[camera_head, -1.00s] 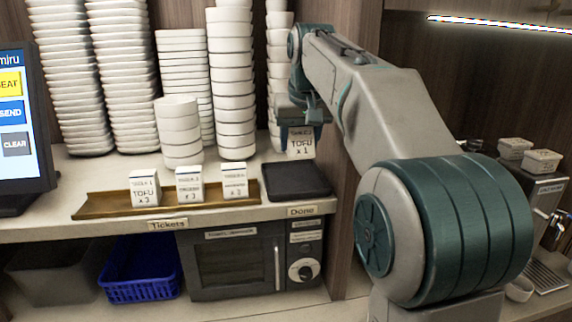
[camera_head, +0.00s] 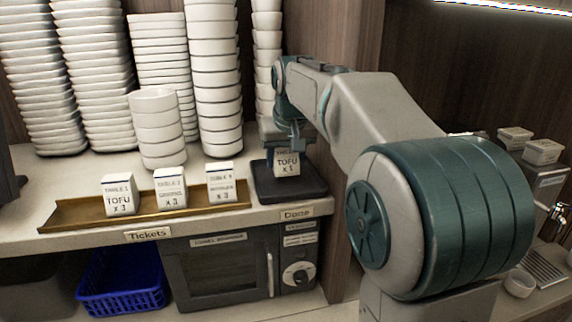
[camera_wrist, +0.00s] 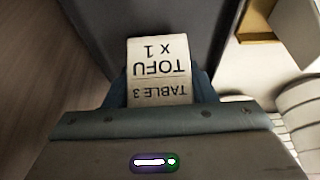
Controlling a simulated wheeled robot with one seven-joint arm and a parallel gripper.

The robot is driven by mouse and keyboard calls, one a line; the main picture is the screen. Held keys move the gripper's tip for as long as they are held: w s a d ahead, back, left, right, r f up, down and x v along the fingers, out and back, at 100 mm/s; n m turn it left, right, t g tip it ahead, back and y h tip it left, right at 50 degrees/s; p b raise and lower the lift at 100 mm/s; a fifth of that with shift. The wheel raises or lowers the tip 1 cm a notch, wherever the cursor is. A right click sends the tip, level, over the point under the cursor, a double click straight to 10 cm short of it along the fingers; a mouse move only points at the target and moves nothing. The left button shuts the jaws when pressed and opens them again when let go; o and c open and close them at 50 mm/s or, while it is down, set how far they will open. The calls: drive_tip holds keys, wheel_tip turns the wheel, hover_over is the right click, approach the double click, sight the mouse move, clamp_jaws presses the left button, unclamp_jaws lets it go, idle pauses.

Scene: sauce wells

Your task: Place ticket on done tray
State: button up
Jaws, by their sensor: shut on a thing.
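A white ticket block (camera_head: 287,163) printed "TOFU x 1" is held in my gripper (camera_head: 288,148), which is shut on it. In the wrist view the ticket (camera_wrist: 159,72) reads "TABLE 3 TOFU x 1" upside down between the fingers (camera_wrist: 160,90). The dark done tray (camera_head: 270,191) lies on the counter above the "Done" label (camera_head: 297,213). The ticket is over the tray, and it also shows behind the ticket in the wrist view (camera_wrist: 100,30). I cannot tell whether the ticket's bottom touches the tray.
A wooden ticket rail (camera_head: 75,216) left of the tray holds three other white tickets, one of them a "TOFU x 3" ticket (camera_head: 120,196). Stacks of white bowls (camera_head: 212,80) stand behind. A wooden panel (camera_head: 345,130) rises close to the tray's right.

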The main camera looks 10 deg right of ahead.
drive_tip(key=shift+f, duration=1)
drive_tip(key=shift+f, duration=0.1)
drive_tip(key=o, duration=1)
drive_tip(key=shift+c, duration=0.2)
drive_tip(key=v, duration=1.2)
drive_tip(key=s+f+g, duration=0.1)
drive_tip(key=s+f, duration=2.2)
drive_tip(key=f, duration=0.2)
drive_tip(key=shift+r, duration=0.1)
